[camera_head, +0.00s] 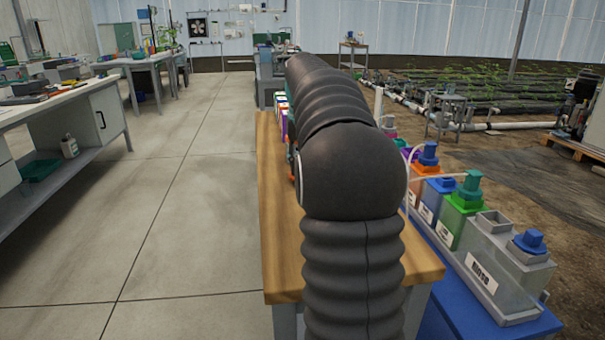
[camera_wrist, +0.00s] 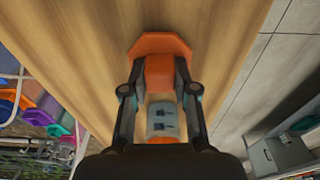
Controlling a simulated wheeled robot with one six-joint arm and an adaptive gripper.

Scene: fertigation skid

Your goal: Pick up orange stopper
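The orange stopper (camera_wrist: 160,47) shows in the wrist view, with a wide many-sided flange and a narrower block below it in the picture. My gripper (camera_wrist: 160,72) has its two dark fingertips against the left and right sides of that block, with no clear gap, so it looks shut on the stopper. The wooden table top (camera_wrist: 85,45) lies behind it; I cannot tell whether the stopper touches it. A pale piece with dark marks shows between my fingers, partly hidden. In the head view my arm hides the gripper and the stopper.
A blue bench (camera_head: 448,305) to the right of the wooden table carries a row of labelled tanks with coloured caps, including a blue cap (camera_head: 530,240) and a green-teal cap (camera_head: 470,185). A white workbench (camera_head: 60,110) stands left. The concrete floor between is clear.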

